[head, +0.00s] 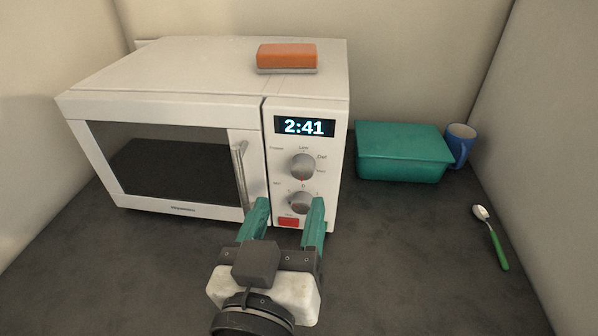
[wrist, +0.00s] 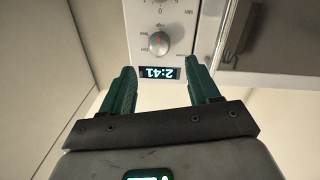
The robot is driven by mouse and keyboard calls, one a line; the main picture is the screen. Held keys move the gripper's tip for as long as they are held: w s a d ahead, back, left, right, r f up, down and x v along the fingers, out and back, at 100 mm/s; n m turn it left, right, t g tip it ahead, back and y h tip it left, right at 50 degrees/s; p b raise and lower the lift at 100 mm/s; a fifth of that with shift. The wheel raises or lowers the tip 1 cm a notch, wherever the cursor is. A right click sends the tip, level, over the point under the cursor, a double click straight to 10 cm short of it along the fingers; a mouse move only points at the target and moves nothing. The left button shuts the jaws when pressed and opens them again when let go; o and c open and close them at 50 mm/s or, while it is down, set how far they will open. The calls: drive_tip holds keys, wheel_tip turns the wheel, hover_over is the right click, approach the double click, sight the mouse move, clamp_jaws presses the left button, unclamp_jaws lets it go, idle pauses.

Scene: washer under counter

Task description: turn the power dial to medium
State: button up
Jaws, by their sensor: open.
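A white microwave (head: 180,75) carries two round silver dials on its right-hand panel. The upper dial (head: 302,166) has power words such as Low and Def around it, and its red mark points down. It also shows upside down in the wrist view (wrist: 159,44). The lower dial (head: 301,202) is partly framed by my fingers. My gripper (head: 290,203) is open and empty in front of the lower panel. In the wrist view its fingertips (wrist: 161,68) appear either side of the lit display. I see no contact with either dial.
The display (head: 304,126) reads 2:41. A door handle (head: 242,175) stands left of the panel, close to my left finger. A red button (head: 288,222) sits below the dials. An orange sponge (head: 287,55) lies on top. A teal box (head: 400,155), blue mug (head: 461,143) and green-handled spoon (head: 494,240) are right.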

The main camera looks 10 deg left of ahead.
sight(299, 173)
drive_tip(key=w, duration=0.7)
drive_tip(key=shift+d+p, duration=0.35)
drive_tip(key=shift+p, duration=0.05)
drive_tip(key=shift+c, duration=0.2)
drive_tip(key=c, duration=1)
drive_tip(key=shift+n, duration=0.3)
drive_tip(key=n+p, duration=0.3)
drive_tip(key=n, duration=0.2)
drive_tip(key=shift+n, duration=0.3)
drive_tip(key=n+p, duration=0.3)
drive_tip(key=n, duration=0.2)
drive_tip(key=shift+a+f+n+t, duration=0.1)
drive_tip(key=shift+f+n+t, duration=0.05)
drive_tip(key=shift+n+t, duration=0.2)
drive_tip(key=shift+n, duration=0.25)
